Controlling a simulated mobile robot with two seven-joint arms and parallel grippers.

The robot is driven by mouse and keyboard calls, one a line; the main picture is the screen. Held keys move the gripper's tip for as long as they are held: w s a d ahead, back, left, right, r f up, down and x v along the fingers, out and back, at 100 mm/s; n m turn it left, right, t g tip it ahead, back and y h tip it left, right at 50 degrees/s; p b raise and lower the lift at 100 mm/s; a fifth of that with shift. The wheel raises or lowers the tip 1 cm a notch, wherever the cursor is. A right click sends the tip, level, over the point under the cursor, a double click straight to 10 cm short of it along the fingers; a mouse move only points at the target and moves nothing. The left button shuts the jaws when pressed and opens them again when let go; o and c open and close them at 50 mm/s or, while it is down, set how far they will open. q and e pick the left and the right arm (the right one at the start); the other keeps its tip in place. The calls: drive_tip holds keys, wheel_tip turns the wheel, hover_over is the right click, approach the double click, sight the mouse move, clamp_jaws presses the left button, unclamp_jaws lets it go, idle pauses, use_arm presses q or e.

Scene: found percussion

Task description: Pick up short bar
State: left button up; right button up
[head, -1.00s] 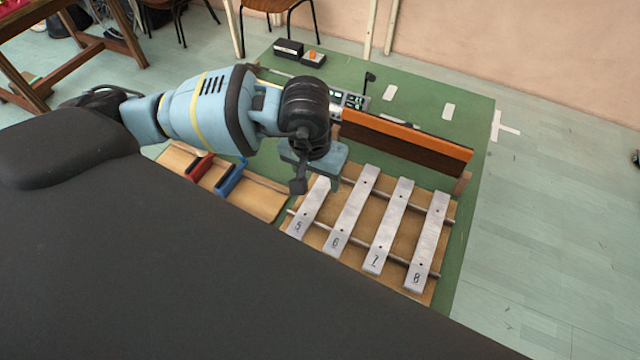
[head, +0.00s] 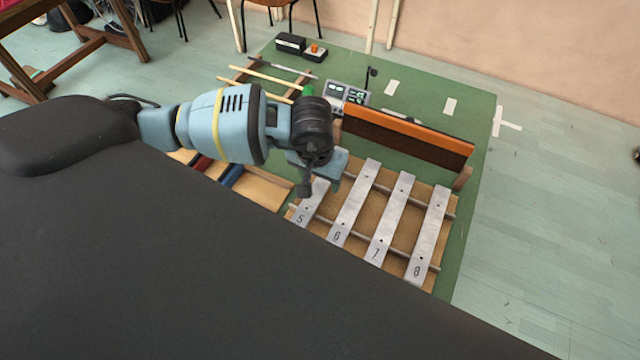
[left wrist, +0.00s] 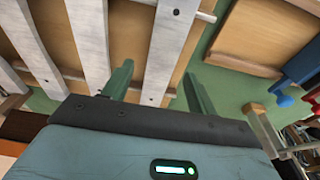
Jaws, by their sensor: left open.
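Several silver metal bars numbered 5 to 8 lie side by side on a wooden frame (head: 400,240) in the head view. They include bar 5 (head: 312,203), bar 6 (head: 355,200) and bar 8 (head: 430,235). I cannot tell for sure which is the short bar. My left gripper (head: 306,188) hangs over the far end of bar 5, hiding part of it. In the left wrist view my left gripper (left wrist: 158,70) is open and empty, with the end bar (left wrist: 172,35) appearing between its fingers. I cannot tell the remaining height. My right gripper is not in view.
An orange-topped dark board (head: 410,132) stands upright behind the bars. A grey device with lit displays (head: 347,93) is behind my left wrist. Red and blue handles lie left of the bars; the blue one (left wrist: 300,65) shows in the wrist view.

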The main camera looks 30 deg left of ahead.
use_arm(q)
drive_tip(key=shift+f, duration=0.6)
drive_tip(key=c, duration=1.2)
drive_tip(key=shift+r, duration=0.1)
drive_tip(key=shift+w+r, duration=0.1)
drive_tip(key=shift+r, duration=0.5)
wheel_tip(320, 180, up, 2)
drive_tip(key=shift+r, duration=0.1)
drive_tip(key=s+a+r+b, duration=0.1)
drive_tip(key=s+a+b, duration=0.1)
drive_tip(key=s+a, duration=0.8)
drive_tip(key=shift+s+a+r, duration=0.2)
drive_tip(key=shift+s+a, duration=0.2)
drive_tip(key=shift+s, duration=0.6)
